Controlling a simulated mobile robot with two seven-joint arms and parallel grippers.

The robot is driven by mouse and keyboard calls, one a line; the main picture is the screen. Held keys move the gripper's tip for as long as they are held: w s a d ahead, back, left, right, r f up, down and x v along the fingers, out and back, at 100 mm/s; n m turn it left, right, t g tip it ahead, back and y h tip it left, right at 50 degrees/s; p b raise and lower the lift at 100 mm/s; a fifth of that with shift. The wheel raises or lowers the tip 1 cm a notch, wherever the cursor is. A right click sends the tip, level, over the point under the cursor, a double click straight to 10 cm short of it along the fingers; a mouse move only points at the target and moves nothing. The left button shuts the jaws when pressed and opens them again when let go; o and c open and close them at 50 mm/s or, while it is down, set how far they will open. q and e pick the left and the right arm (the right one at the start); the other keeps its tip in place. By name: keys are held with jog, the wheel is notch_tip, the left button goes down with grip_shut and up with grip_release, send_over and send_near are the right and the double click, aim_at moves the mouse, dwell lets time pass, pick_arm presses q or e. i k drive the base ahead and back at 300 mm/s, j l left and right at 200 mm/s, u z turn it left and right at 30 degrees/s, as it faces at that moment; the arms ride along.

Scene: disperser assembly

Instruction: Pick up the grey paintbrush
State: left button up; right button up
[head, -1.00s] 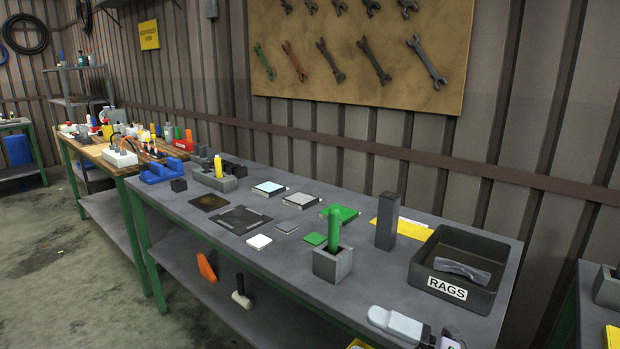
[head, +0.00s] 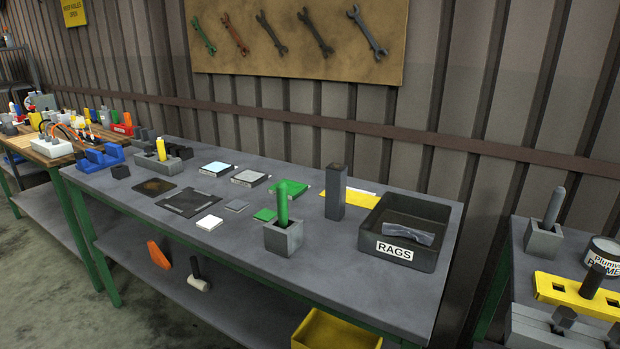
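No brush with visible bristles can be made out. A grey upright rod (head: 554,206) stands in a grey square holder (head: 543,239) on the right-hand bench. It may be the grey paintbrush's handle; its lower end is hidden in the holder. A similar green rod (head: 283,207) stands in another grey holder (head: 283,238) on the middle bench. Neither of my grippers is in view.
The middle bench (head: 330,275) bears a black RAGS tray (head: 375,252), a tall dark block (head: 335,190) and several flat pads. A can (head: 603,255) and yellow bar (head: 575,293) lie near the grey rod. A gap separates the benches.

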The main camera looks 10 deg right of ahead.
aim_at(556, 200)
jog(key=z, duration=1.6)
